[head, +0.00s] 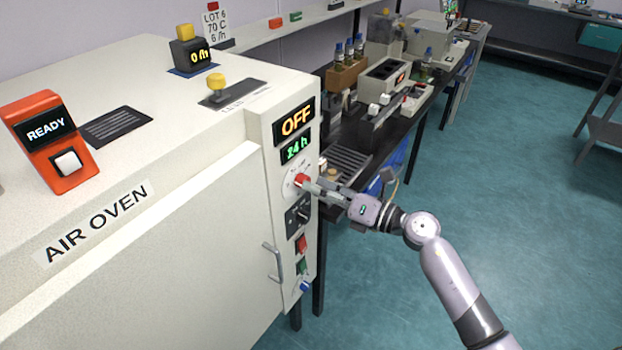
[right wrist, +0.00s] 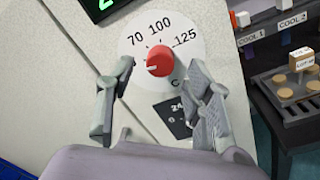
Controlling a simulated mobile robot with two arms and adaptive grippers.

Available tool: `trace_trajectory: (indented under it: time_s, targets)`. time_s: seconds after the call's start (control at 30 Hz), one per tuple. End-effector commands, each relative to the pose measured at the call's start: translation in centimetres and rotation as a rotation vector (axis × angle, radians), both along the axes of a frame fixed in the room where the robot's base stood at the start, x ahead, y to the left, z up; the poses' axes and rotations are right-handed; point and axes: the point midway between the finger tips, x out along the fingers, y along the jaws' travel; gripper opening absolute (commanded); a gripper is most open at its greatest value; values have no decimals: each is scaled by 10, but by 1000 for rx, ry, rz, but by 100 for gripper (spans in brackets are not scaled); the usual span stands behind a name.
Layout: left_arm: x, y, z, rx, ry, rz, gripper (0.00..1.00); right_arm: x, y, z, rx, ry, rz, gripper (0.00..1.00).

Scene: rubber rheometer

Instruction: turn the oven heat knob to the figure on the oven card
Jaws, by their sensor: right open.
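The red heat knob (right wrist: 160,60) sits on a white round dial (right wrist: 187,22) marked 70, 100 and 125. Its white mark points left and slightly down, below the 70. In the head view the red knob (head: 301,180) is on the oven's (head: 262,130) front panel. The oven card (head: 215,22) on top at the back reads LOT 6, 70 C, 6 h. My right gripper (right wrist: 162,70) is open, its fingers either side of the knob in the picture. I cannot tell whether they touch it. In the head view my right gripper (head: 312,186) is at the dial. My left gripper is out of view.
The panel displays OFF (head: 296,122) and 24 h (head: 296,149). A black bench (head: 345,140) with instruments and bottles stands behind the gripper. The floor at right is clear.

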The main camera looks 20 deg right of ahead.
Motion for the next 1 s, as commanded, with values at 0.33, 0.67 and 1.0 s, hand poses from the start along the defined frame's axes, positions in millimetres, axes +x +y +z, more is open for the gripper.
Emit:
trace_trajectory:
  time_s: [0.33,0.67,1.0]
  targets:
    - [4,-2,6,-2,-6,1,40,19,16,0,1,1,0,47]
    - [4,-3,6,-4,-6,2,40,18,16,-1,0,1,-1,38]
    - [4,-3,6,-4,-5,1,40,18,16,-1,0,1,-1,16]
